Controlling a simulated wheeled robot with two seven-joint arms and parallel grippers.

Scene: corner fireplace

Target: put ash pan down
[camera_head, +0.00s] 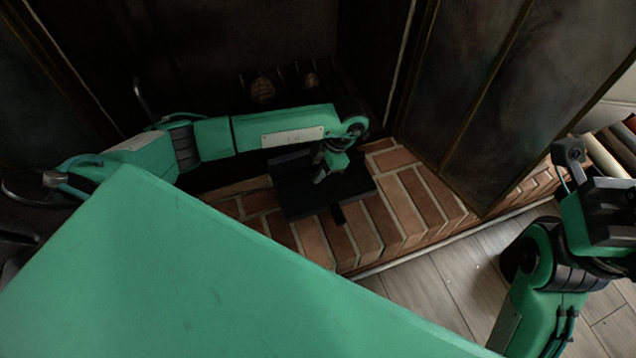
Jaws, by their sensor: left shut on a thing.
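The ash pan (298,198) is a dark, flat, black pan on or just above the brick hearth; I cannot tell whether it touches the bricks. A short dark tab sticks out at its front edge. My left arm reaches in from the left, and my left gripper (322,178) points down over the pan, shut on part of it. The exact grip point is hidden by the gripper itself. My right arm shows at the right edge, over the floor, away from the pan; its fingertips are not clearly visible.
The brick hearth (425,205) has bare room to the right of the pan. Dark fireplace panels (480,90) stand at the right. Behind my left arm is the dark firebox with roundish brown pieces (262,89). Grey floor planks (430,290) lie in front of the hearth.

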